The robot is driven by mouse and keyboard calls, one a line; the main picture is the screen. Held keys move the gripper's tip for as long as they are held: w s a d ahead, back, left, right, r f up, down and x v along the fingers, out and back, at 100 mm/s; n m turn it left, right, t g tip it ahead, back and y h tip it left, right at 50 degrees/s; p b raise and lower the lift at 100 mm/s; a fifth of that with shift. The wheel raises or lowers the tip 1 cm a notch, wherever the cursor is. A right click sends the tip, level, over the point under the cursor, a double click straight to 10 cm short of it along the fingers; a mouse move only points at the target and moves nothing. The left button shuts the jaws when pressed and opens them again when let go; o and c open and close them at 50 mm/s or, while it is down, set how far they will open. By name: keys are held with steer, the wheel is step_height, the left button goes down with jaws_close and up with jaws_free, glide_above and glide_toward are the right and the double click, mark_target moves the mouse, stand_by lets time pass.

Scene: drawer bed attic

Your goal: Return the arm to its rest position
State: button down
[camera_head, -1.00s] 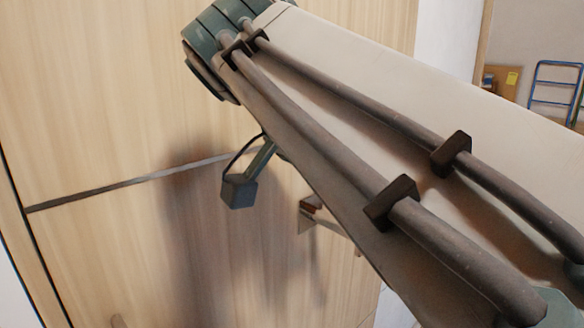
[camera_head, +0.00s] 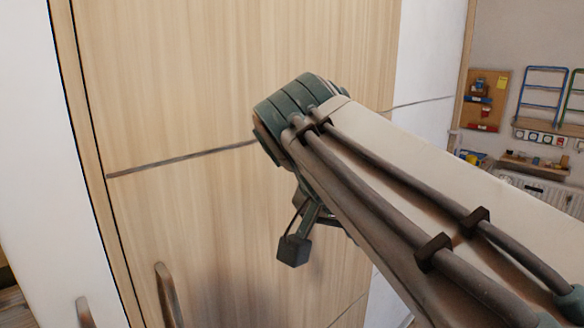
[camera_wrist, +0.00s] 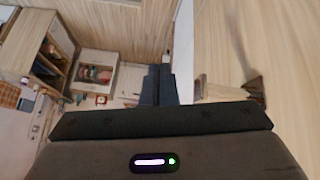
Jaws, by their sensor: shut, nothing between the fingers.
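My gripper (camera_wrist: 158,85) shows in the wrist view as two dark fingers held together, with nothing between them. In the head view my arm reaches from the lower right toward a tall light-wood cabinet (camera_head: 190,90). The wrist view shows the cabinet's wood surface (camera_wrist: 285,45) close along the right side, with a dark handle (camera_wrist: 252,90) right of the fingers. I see no contact between the fingers and the cabinet.
Two handles stand low on the left, one on the wood front (camera_head: 168,295) and one on white (camera_head: 86,313). A wall board with tools (camera_head: 487,100) is at the far right. The wrist view shows a wooden shelf unit (camera_wrist: 28,45) and a box with items (camera_wrist: 97,72).

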steer(key=s+d+f+n+g+y+p, duration=0.1)
steer(key=s+d+f+n+y, duration=0.1)
steer(key=f, duration=0.8)
steer(key=s+d+f+n+g+y+p, duration=0.1)
steer(key=s+d+f+n+y+p, duration=0.1)
steer(key=f, duration=0.8)
steer(key=shift+s+d+f+n+y, duration=0.35)
steer(key=shift+s+d+n+y, duration=0.15)
steer(key=shift+d+n, duration=0.45)
steer(key=shift+a, duration=0.1)
